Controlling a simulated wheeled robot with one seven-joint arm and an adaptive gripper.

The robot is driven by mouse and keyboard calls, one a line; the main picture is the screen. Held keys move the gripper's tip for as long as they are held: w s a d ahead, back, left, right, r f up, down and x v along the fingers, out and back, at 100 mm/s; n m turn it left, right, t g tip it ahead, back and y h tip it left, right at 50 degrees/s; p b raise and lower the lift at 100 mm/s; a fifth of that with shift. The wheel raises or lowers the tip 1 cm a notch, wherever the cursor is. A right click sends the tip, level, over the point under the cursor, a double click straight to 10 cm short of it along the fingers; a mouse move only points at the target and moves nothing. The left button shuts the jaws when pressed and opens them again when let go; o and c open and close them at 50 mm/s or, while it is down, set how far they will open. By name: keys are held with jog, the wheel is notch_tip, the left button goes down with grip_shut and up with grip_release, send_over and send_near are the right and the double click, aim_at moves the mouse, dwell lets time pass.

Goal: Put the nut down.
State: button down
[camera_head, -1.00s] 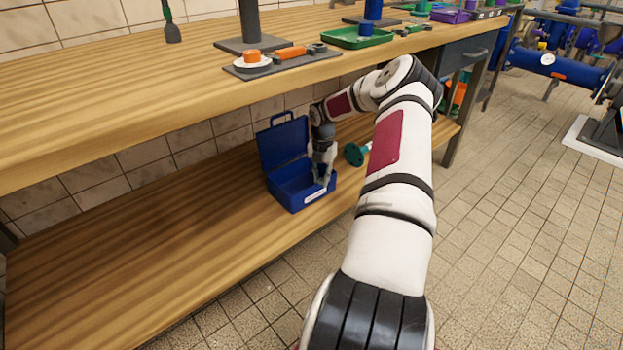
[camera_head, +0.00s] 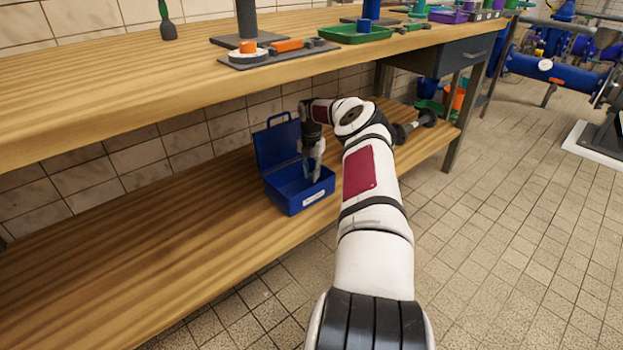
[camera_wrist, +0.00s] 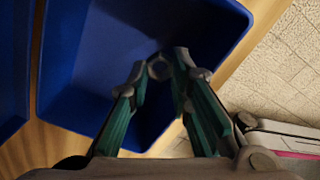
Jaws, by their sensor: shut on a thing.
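In the wrist view my gripper (camera_wrist: 160,68) is shut on a small grey nut (camera_wrist: 159,70), held between the fingertips. The nut and fingertips are over the open inside of a blue toolbox (camera_wrist: 85,60). In the head view the blue toolbox (camera_head: 290,195) stands on the lower shelf with its lid raised at the back. My gripper (camera_head: 313,176) points down into it. The nut is hidden in the head view. I cannot tell whether the nut touches the box floor.
The lower wooden shelf (camera_head: 130,240) is clear left of the toolbox. The upper worktop (camera_head: 110,95) overhangs it and holds a grey plate (camera_head: 275,54) with parts and a green tray (camera_head: 355,35). A dark object (camera_head: 415,125) lies right of my arm. Tiled floor is open at right.

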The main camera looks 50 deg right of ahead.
jog(key=shift+f, duration=0.55)
jog(key=shift+f, duration=0.4)
jog(key=shift+f, duration=0.2)
jog(key=c, duration=1.5)
grip_release()
jog(key=shift+o, duration=0.2)
jog(key=shift+r, duration=0.1)
